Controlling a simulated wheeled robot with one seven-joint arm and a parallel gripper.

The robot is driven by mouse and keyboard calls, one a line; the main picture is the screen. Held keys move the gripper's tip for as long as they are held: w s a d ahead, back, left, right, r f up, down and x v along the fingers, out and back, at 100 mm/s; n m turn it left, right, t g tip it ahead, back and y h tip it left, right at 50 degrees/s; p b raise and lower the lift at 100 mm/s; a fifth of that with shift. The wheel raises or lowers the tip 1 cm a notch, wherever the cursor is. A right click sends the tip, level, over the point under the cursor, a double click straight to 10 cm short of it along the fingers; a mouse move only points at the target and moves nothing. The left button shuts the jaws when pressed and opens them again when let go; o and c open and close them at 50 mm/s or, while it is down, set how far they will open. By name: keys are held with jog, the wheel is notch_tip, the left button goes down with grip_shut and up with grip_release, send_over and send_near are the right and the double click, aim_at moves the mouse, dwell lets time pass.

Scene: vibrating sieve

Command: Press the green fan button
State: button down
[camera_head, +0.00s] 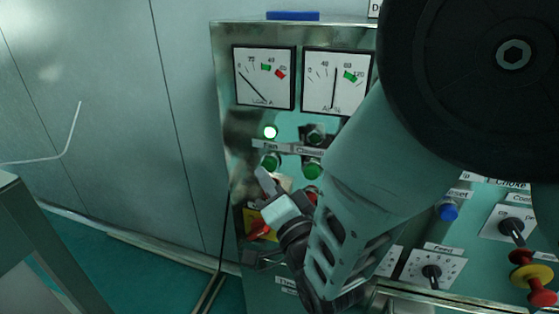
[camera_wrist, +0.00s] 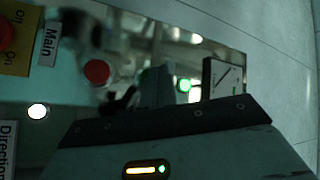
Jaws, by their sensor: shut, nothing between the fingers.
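The green fan button (camera_head: 271,160) is on the panel just below the "Fan" label (camera_head: 270,146). The round lamp (camera_head: 270,132) above that label glows bright white-green, and a green light (camera_wrist: 184,85) glows in the wrist view. My gripper (camera_head: 263,174) is shut and empty, with its tip just below the fan button. I cannot tell whether the tip touches the button. In the dark wrist view, the gripper's body covers the lower part and the fingertips are hard to make out.
A second green button (camera_head: 312,169) is close to the right, with an unlit lamp (camera_head: 315,134) above it. A red button (camera_wrist: 97,72) shows in the wrist view. A yellow plate with a red switch (camera_head: 262,228) is below my gripper. Two dials (camera_head: 264,78) are above. My arm covers the panel's middle.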

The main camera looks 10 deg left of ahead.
jog(key=shift+s, duration=0.15)
jog(key=s, duration=0.1)
jog(key=s+b, duration=0.1)
jog(key=s, duration=0.3)
jog(key=shift+a+b, duration=0.25)
jog(key=shift+b, duration=0.1)
jog(key=shift+w, duration=0.1)
dwell(0.6)
jog(key=s+d+n+g+h+p, duration=0.1)
jog(key=s+d+n+g+h, duration=0.4)
jog(key=d, duration=0.8)
jog(key=s+d+n+g+h+p, duration=0.1)
jog(key=s+d+n+g+h, duration=0.5)
jog(key=s+d+g, duration=0.3)
jog(key=d+g+h, duration=0.1)
jog(key=d, duration=0.3)
jog(key=shift+f+p, duration=0.4)
jog(key=shift+d, duration=0.1)
